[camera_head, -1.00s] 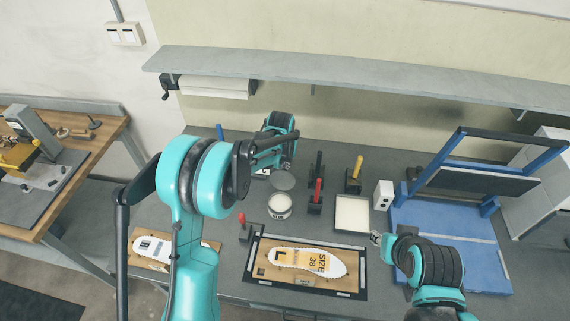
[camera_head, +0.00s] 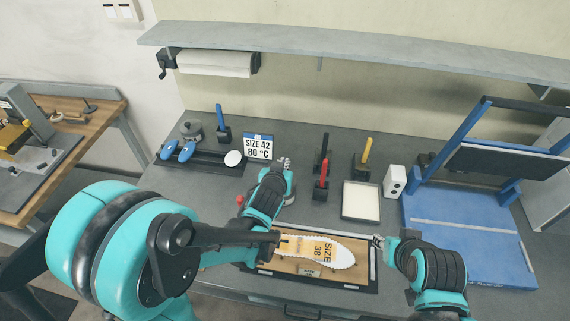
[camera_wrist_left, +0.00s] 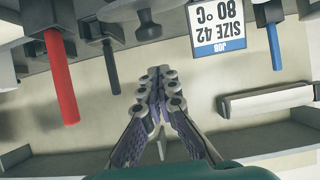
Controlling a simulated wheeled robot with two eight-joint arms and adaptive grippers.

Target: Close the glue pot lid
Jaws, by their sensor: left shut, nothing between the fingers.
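In the head view my left forearm and wrist cover the patch of bench left of the red-handled tool, where the pot stood earlier. My left gripper (camera_head: 284,162) is shut and empty, pointing toward the back of the bench, right of the job card. The left wrist view shows its fingertips (camera_wrist_left: 160,80) together with nothing between them. My right gripper (camera_head: 378,241) is low beside the right edge of the insole board; its fingers are too small to read.
Behind are a SIZE 42 job card (camera_head: 258,147) and a blue-handled tool (camera_head: 222,125). Red (camera_head: 321,185), black (camera_head: 323,150) and yellow (camera_head: 366,155) handles stand to the right. A pale tray (camera_head: 361,201), insole board (camera_head: 372,270) and blue press (camera_head: 465,245) lie nearby.

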